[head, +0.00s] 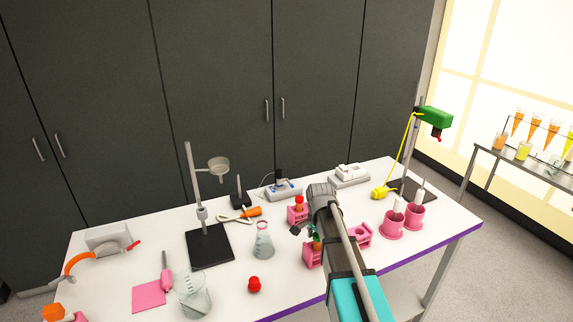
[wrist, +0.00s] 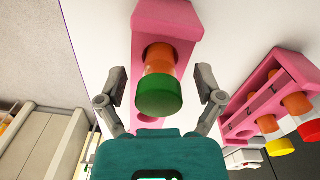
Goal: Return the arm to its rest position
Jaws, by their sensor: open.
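My gripper (wrist: 161,86) is open in the wrist view. Its two fingers stand apart on either side of a green-capped vial (wrist: 159,98) with orange contents. Neither finger visibly touches the vial. The vial sits in a pink rack (wrist: 165,18). In the head view my arm reaches over the table from the front, and my gripper (head: 304,230) is low over the pink rack (head: 313,258), partly hidden by my wrist.
A second pink rack (wrist: 265,88) holds vials with a red cap (wrist: 308,130) and a yellow cap (wrist: 279,147). On the white table (head: 290,290) stand a flask (head: 263,243), a beaker (head: 194,299), a ring stand (head: 190,175) and pink cups (head: 391,228). Dark cabinets (head: 215,80) stand behind.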

